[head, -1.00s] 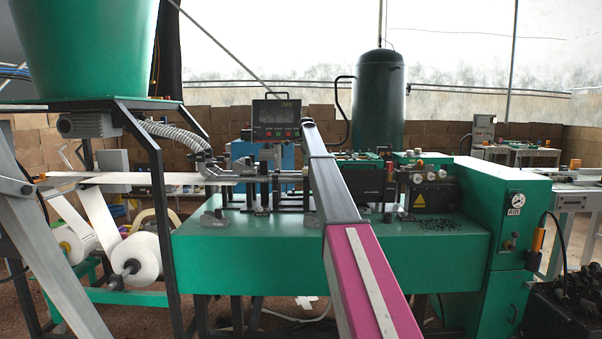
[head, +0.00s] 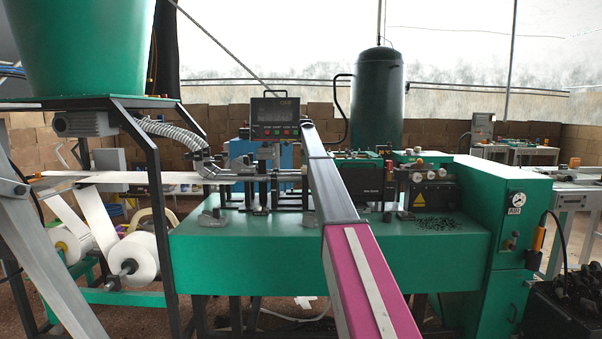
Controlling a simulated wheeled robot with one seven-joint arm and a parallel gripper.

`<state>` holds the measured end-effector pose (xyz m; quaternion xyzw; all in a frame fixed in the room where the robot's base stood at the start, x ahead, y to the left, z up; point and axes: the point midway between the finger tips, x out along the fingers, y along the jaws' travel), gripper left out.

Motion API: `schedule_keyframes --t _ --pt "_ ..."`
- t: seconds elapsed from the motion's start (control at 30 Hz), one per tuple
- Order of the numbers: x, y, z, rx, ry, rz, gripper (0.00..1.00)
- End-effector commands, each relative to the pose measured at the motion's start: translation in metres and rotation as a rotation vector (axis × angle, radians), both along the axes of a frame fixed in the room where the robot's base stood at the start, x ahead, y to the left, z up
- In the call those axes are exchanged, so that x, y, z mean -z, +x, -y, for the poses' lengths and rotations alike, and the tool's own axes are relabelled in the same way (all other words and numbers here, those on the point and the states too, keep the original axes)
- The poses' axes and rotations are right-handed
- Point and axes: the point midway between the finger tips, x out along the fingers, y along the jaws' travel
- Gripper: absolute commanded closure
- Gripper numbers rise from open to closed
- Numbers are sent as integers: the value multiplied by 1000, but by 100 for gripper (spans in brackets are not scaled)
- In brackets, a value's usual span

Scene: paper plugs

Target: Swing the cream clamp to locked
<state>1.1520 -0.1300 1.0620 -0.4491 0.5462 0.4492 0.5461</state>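I cannot make out a clamp that is clearly cream or tell whether one is locked. The green machine bench (head: 255,248) carries a row of dark upright fixtures (head: 263,188) and a silver nozzle (head: 212,170) on its left half. My arm reaches from the bottom edge up over the middle of the bench and hides part of its top. My gripper does not show; the far end of the arm is in front of the machine, near the control panel.
A control panel (head: 275,118) stands above the bench. A black box with a warning label (head: 431,195) and small dark pieces (head: 438,224) sit on the right half. A green cabinet (head: 515,240) is at right, white paper rolls (head: 135,258) at left.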

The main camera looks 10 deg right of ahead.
Motion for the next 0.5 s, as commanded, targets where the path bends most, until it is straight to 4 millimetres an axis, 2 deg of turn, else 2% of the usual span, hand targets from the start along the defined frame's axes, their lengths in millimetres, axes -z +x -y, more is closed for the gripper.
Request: schedule_keyframes --t 0.5 --pt "7 0 0 0 0 0 62"
